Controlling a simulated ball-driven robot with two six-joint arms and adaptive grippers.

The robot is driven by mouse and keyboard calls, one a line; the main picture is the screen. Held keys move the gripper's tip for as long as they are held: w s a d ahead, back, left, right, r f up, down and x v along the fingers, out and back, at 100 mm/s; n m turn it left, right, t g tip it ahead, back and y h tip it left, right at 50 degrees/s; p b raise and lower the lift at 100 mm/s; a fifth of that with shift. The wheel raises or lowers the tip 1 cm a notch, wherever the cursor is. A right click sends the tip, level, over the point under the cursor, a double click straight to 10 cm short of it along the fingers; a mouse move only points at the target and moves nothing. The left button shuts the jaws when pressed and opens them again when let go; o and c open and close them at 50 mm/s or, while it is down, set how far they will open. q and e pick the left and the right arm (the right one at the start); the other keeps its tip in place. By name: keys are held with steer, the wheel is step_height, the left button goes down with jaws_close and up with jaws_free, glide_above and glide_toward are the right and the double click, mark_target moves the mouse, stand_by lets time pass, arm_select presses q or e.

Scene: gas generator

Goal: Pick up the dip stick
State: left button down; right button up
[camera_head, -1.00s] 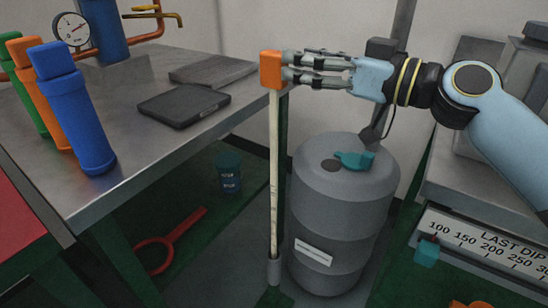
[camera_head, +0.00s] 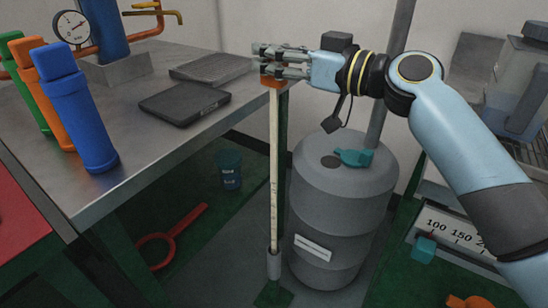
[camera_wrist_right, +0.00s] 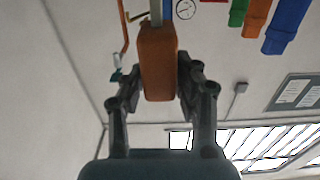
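The dip stick (camera_head: 274,170) is a long pale rod standing upright, its lower end in a grey tube (camera_head: 274,264) near the floor. Its orange handle (camera_wrist_right: 158,62) is at the top, mostly covered by fingers in the head view. My right gripper (camera_head: 266,62) is level with the handle, fingers reaching past it. In the right wrist view the handle lies between the two fingers (camera_wrist_right: 158,80), very close to both sides. Whether they press on it cannot be told. My left gripper is not in view.
A metal table (camera_head: 130,125) at left holds blue, orange and green cylinders (camera_head: 80,120) and dark flat pads (camera_head: 185,103). A grey drum (camera_head: 330,220) stands right of the stick. A scale panel (camera_head: 452,232) is at lower right.

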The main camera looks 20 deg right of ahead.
jaws_close()
